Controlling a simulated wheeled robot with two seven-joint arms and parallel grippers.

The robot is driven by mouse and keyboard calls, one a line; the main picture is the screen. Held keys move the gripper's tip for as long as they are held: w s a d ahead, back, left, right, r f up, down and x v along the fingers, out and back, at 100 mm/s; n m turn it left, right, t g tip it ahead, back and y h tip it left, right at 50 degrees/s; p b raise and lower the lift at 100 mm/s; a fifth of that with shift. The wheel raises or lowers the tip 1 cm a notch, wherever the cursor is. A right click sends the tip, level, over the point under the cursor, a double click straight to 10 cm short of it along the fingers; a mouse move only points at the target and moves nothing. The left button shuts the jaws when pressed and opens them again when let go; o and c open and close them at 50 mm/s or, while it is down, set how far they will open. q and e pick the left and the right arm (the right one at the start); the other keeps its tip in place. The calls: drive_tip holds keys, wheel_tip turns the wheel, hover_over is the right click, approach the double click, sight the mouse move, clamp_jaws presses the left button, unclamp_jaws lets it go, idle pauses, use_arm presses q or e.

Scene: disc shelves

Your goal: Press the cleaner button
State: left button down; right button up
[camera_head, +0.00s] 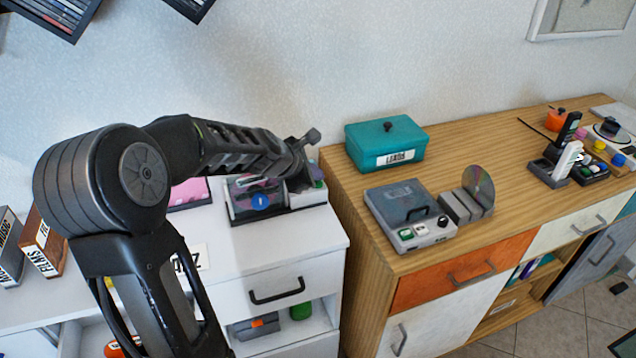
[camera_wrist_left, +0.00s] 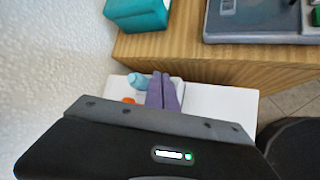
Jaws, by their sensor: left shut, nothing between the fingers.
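A dark unit with a clear lid, a disc and a blue round mark (camera_head: 262,200) sits on the white cabinet; its pale right end is partly hidden by my left gripper (camera_head: 302,178). A grey unit with a lid handle and small buttons (camera_head: 410,215) sits on the wooden cabinet. I cannot read on either which is the cleaner. My left gripper is shut and empty, just above the dark unit's right end; contact is not clear. In the left wrist view its purplish fingers (camera_wrist_left: 162,92) are together over a white surface, beside a light blue bottle (camera_wrist_left: 137,81).
A teal lidded box (camera_head: 386,146) stands at the back of the wooden cabinet (camera_head: 345,190), right of my left gripper. Grey holders with an upright disc (camera_head: 479,186) stand beside the grey unit. The white cabinet's (camera_head: 300,235) front top is clear.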

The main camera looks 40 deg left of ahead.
use_arm(q)
drive_tip(key=shift+f+b, duration=0.4)
drive_tip(key=shift+f, duration=0.1)
idle(0.5)
drive_tip(key=shift+r, duration=0.15)
drive_tip(key=shift+r+p, duration=0.75)
drive_tip(key=shift+p, duration=0.2)
drive_tip(key=shift+r, duration=0.1)
wheel_tip(320, 180, up, 5)
drive_tip(key=p, duration=0.5)
idle(0.6)
